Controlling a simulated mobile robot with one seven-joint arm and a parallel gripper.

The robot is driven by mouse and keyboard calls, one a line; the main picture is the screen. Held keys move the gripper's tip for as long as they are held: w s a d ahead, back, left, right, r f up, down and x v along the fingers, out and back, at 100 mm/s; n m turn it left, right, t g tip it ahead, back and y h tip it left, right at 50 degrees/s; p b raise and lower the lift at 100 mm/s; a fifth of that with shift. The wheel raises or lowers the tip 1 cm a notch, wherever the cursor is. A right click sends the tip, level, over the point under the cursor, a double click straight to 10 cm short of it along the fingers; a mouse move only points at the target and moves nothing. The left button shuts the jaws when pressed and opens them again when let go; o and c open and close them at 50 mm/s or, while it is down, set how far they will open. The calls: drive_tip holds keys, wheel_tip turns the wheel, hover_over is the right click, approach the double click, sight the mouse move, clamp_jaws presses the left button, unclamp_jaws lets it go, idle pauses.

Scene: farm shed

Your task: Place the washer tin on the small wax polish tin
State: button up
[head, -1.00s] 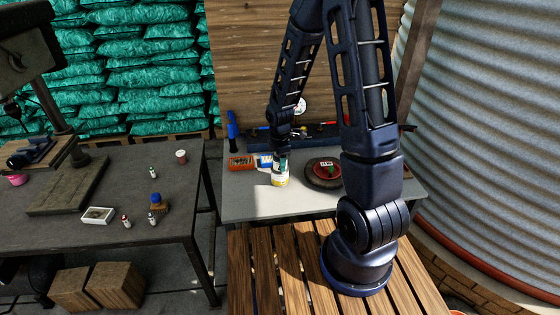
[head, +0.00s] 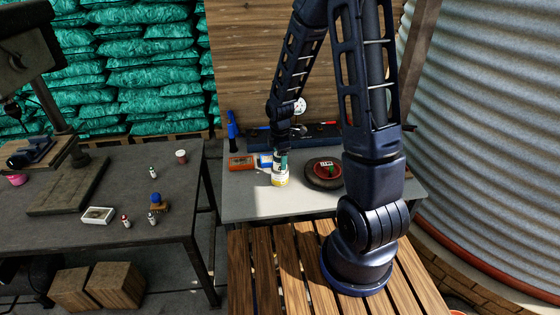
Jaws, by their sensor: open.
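A small tin stack (head: 280,181) stands upright near the front left of the grey bench, with a yellow band below and a pale part above. It looks like one tin resting on another, but the labels are too small to read, so I cannot tell for sure which is the washer tin and which the wax polish tin. My gripper (head: 281,160) is open, pointing down right at the top of the stack. Its fingers partly hide the upper part. I cannot tell whether they touch it.
On the grey bench (head: 245,207), an orange box (head: 241,162) and a blue-and-white box (head: 265,160) lie behind left of the stack. A dark round dish with a red centre (head: 326,171) lies to the right. A dark table (head: 130,180) with small bottles stands left.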

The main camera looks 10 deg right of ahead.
wheel_tip(320, 180, up, 10)
drive_tip(key=shift+f, duration=0.2)
drive_tip(key=shift+d+r, duration=0.1)
drive_tip(key=shift+r, duration=0.4)
drive_tip(key=s+d+r+m+t, duration=0.2)
drive_tip(key=s+d+r+m, duration=0.5)
drive_tip(key=s+r+m, duration=0.3)
drive_tip(key=s+d+r+m+t, duration=0.2)
drive_tip(key=s+d+r+m, duration=0.5)
drive_tip(key=s+r+m, duration=0.2)
drive_tip(key=shift+s+d+r+m+t, duration=0.3)
drive_tip(key=shift+s+d+r+m, duration=0.1)
drive_tip(key=shift+r, duration=0.45)
